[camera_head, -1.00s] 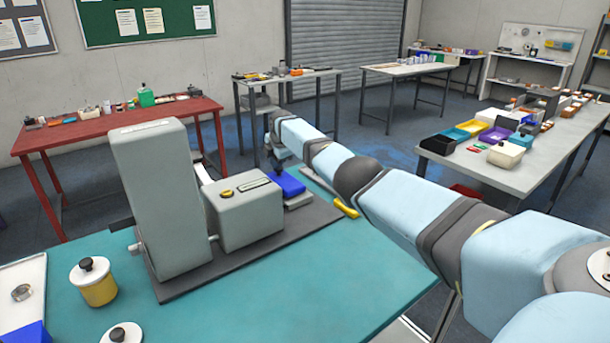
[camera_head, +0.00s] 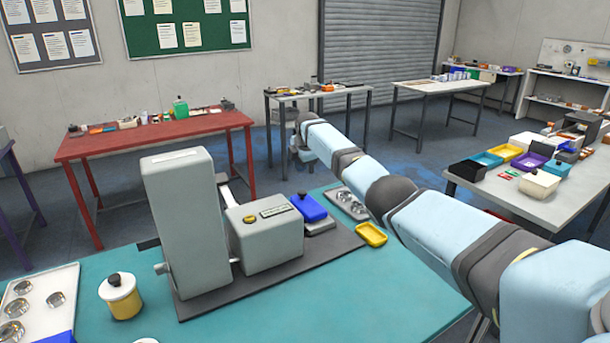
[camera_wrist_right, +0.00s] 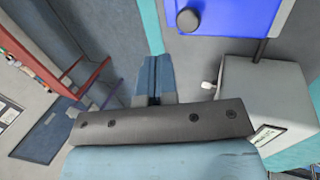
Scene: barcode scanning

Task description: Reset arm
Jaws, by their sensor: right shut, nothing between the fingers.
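My right arm reaches in from the right across the head view. My right gripper (camera_head: 303,155) is at its far end, raised in front of the wall table and beyond the grey machine (camera_head: 265,240). In the right wrist view my right gripper (camera_wrist_right: 151,75) shows its two blue fingers closed together with nothing between them. A blue block with a dark knob (camera_wrist_right: 228,14) is at the top of that view, to the right of the fingers and apart from them. My left gripper is in neither view.
The machine stands on a dark base on the teal table (camera_head: 360,300). A blue-topped block (camera_head: 309,207), a yellow dish (camera_head: 371,234), a metal tray (camera_head: 347,203) and a yellow jar (camera_head: 121,296) are also there. A red table (camera_head: 120,143) stands behind.

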